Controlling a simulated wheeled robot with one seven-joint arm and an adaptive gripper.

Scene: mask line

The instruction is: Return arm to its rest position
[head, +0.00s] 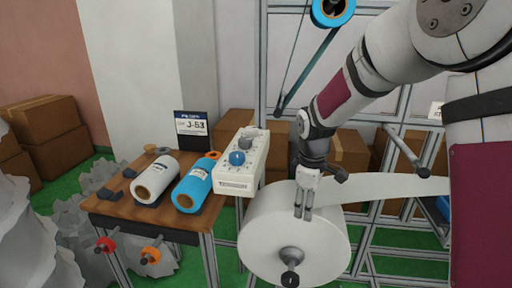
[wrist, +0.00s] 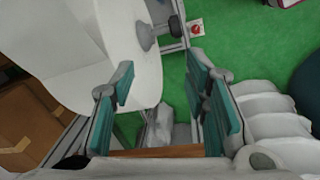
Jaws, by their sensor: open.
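My gripper (head: 303,213) hangs downward at the end of my arm, in front of the large white roll (head: 268,235) in the head view. In the wrist view my gripper (wrist: 165,100) shows two teal-padded fingers spread apart with nothing between them. The white roll (wrist: 145,60) fills the upper left of the wrist view, close beside the left finger. I cannot tell whether the gripper touches it. My arm reaches in from the upper right of the head view.
A metal frame (head: 375,235) stands behind my gripper. Cardboard boxes (head: 52,128) stand at the back left.

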